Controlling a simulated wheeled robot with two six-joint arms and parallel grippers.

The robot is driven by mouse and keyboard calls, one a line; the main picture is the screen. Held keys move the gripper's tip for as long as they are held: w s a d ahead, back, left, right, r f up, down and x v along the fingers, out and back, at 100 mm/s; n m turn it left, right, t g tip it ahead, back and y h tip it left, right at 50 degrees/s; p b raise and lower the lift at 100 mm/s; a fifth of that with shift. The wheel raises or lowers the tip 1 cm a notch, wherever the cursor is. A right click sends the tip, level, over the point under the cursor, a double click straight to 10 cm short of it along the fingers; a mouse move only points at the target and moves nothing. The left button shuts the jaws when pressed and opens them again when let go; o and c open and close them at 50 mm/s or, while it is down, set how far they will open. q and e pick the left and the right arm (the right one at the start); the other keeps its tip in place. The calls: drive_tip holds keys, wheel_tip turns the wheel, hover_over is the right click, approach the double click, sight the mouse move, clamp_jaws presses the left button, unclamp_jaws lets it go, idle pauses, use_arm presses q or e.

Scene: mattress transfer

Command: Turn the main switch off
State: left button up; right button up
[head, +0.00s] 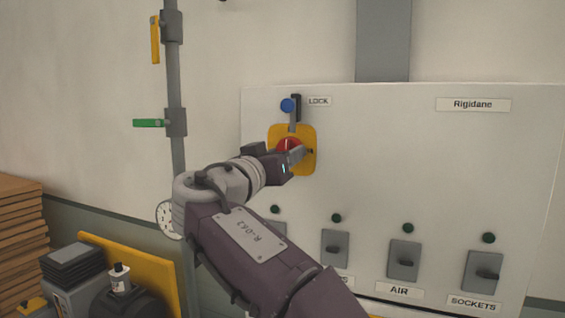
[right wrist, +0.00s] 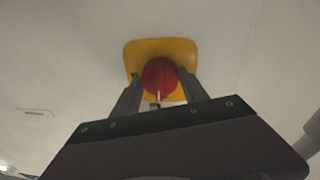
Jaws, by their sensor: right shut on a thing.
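The main switch is a red rotary knob (head: 289,145) on a yellow plate (head: 306,132), mounted on the upper left of a pale panel. In the right wrist view the red knob (right wrist: 160,76) sits between the two fingers of my right gripper (right wrist: 160,88), with the yellow plate (right wrist: 150,47) behind it. My right gripper (head: 298,153) is shut on the knob. The gripper hides part of the knob in the head view. Above the plate is a blue-ended lock part (head: 288,105) beside the LOCK label (head: 318,101). My left gripper is not in view.
The pale panel (head: 400,170) carries several grey switches with green lamps along its lower part, including one above the AIR label (head: 404,260). A grey pipe (head: 174,85) with yellow and green levers stands at left. Stacked boards (head: 22,225) and dark equipment are at lower left.

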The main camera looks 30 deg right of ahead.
drive_tip(key=shift+r+n, duration=0.2)
drive_tip(key=shift+n, duration=0.3)
drive_tip(key=o, duration=1.4)
drive_tip(key=shift+c, duration=0.2)
drive_tip(key=shift+d+f, duration=0.1)
drive_tip(key=shift+f, duration=0.05)
drive_tip(key=b+v, duration=0.3)
drive_tip(key=v, duration=0.6)
